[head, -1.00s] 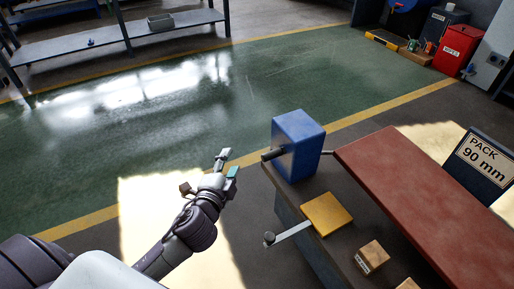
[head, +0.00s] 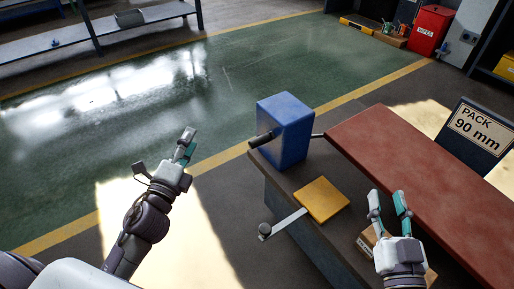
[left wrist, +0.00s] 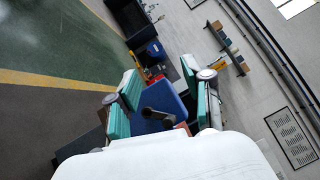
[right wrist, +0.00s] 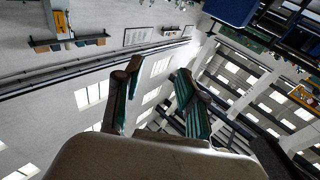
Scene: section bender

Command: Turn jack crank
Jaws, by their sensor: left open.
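A flat silver crank arm (head: 287,222) with a dark round knob (head: 264,230) sticks out from the bench's left edge, beside a yellow plate (head: 322,199). A blue box (head: 286,130) with a dark handle (head: 262,139) on its left side stands on the bench's far corner. My left gripper (head: 186,146) is open and empty, left of the box and apart from the crank. The left wrist view shows the blue box (left wrist: 166,104) and its dark handle (left wrist: 158,116) between the open fingers. My right gripper (head: 388,204) is open above the bench's right part.
A long reddish slab (head: 430,180) spans the right side. A wooden block (head: 366,240) lies partly behind my right gripper. A "PACK 90 mm" sign (head: 478,137) stands at right. The green floor (head: 100,110) left of the bench is clear.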

